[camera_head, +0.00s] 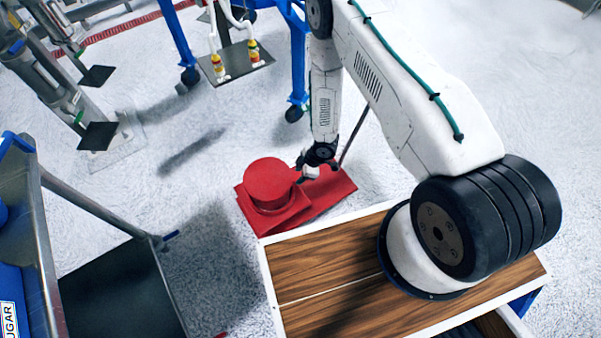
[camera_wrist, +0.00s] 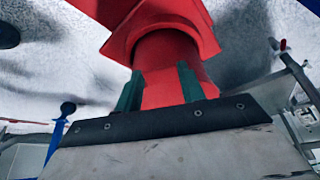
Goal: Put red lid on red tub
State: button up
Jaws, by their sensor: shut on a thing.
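A round red top, which looks like the red lid (camera_head: 269,179), shows in the head view over a red body with a square-edged base, which looks like the red tub (camera_head: 285,219). My gripper (camera_head: 307,171) is just to the right of the round top. In the wrist view, its two green fingers (camera_wrist: 158,90) are shut on a red part, which looks like part of the lid. A rounded red form and a wide red flange (camera_wrist: 168,28) lie beyond the fingers. Where lid and tub meet, and whether they touch, cannot be told, as both are the same red.
A flat red surface (camera_head: 334,190) lies beneath and right of the red parts. A wood-topped surface with a white edge (camera_head: 310,265) is in front. A dark platform with a rail (camera_head: 120,285) stands at the left. Blue-legged equipment (camera_head: 180,45) stands behind. Pale floor lies between.

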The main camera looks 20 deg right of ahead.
jog(key=shift+f, duration=0.2)
jog(key=o, duration=1.1)
jog(key=shift+c, duration=0.2)
jog(key=shift+r, duration=0.1)
jog(key=v, duration=0.7)
jog(key=shift+d+r, duration=0.2)
jog(key=shift+r, duration=0.1)
